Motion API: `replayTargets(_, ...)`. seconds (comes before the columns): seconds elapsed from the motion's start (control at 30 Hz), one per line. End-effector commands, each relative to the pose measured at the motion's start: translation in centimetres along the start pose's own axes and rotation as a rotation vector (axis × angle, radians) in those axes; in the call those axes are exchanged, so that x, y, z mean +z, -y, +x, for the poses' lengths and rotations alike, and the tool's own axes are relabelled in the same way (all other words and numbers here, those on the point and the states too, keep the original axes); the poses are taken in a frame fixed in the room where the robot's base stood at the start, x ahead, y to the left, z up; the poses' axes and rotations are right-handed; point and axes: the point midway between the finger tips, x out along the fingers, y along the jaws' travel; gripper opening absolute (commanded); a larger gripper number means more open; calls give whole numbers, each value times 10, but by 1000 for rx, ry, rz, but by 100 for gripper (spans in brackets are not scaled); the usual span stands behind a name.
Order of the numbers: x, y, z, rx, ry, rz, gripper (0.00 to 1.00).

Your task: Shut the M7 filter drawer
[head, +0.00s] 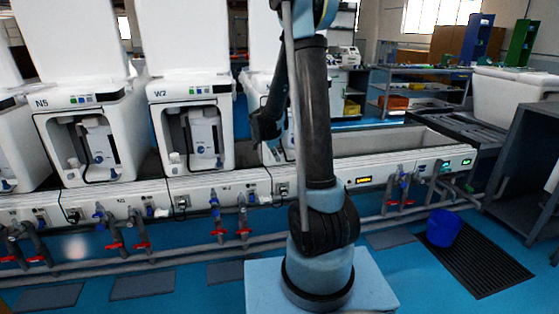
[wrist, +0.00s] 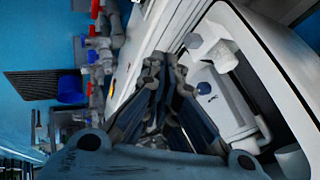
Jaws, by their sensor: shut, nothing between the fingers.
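No M7 label can be read. The third white machine (head: 272,152), right of W2, is mostly hidden behind my arm in the head view. My gripper (head: 265,128) is in front of it, dark and partly hidden by the arm. In the wrist view my gripper (wrist: 163,62) has its fingers together with nothing held. Beside the fingers, to the right, is a white filter drawer unit (wrist: 222,100) with a blue round knob (wrist: 204,88), set in a white housing opening. The fingers cover part of it. I cannot tell whether they touch or how far the drawer stands out.
Machines N5 (head: 92,140) and W2 (head: 192,125) stand left on a white bench with red-handled valves (head: 243,232) below. A blue bucket (head: 443,227) sits by a black floor grate (head: 485,262) at right. A long open trough (head: 400,145) lies right of my arm.

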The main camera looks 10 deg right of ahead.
Motion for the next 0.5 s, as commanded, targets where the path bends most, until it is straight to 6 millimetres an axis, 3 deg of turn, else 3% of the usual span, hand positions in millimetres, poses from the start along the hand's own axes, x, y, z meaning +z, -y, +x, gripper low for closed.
replayTargets(0.23,1,1,14,-1,-1,5,0)
replayTargets(0.5,0,1,46,1,-1,5,0)
